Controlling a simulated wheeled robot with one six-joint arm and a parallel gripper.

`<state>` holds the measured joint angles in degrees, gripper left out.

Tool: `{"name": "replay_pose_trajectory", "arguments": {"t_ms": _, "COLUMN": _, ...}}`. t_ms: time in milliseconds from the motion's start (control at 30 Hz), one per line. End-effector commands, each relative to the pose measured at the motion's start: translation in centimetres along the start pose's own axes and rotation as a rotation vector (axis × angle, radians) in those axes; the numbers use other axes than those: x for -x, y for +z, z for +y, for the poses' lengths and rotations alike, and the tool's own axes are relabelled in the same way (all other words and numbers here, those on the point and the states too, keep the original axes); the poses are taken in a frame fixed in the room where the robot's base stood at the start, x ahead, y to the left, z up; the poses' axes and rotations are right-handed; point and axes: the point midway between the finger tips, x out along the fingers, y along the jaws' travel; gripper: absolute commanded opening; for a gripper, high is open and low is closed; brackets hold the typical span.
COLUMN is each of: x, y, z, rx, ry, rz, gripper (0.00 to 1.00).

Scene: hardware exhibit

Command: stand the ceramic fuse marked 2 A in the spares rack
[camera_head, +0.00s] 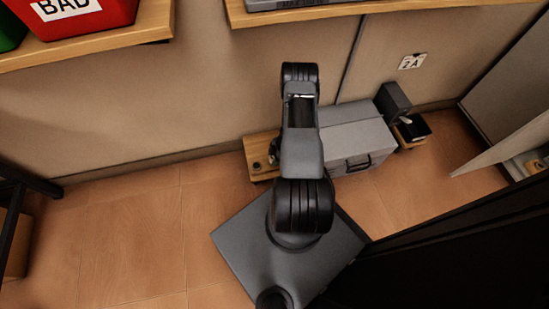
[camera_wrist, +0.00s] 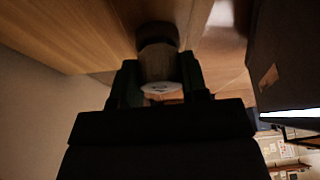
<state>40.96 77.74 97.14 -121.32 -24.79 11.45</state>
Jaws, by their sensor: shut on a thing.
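In the wrist view my gripper (camera_wrist: 160,76) is shut on a pale, blunt-ended piece (camera_wrist: 158,60), which looks like the ceramic fuse. I can read no marking on it. A dark round part (camera_wrist: 157,33) lies at its far end; I cannot tell whether it is the fuse's cap or a socket. In the head view a low wooden block (camera_head: 258,147) with dark round spots, possibly the spares rack, stands on the floor by the wall. My arm hides part of it, and my fingertips are not clear there.
A shelf (camera_head: 90,43) with a red "BAD" bin (camera_head: 85,16) overhangs upper left.

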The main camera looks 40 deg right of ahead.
Motion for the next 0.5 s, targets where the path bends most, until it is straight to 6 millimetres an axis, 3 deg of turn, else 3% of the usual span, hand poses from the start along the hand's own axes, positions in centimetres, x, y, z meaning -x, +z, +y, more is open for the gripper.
{"name": "replay_pose_trajectory", "arguments": {"t_ms": 500, "x": -0.48, "y": 0.2, "z": 0.0, "rx": 0.0, "ry": 0.0, "rz": 0.0, "gripper": 0.18}}
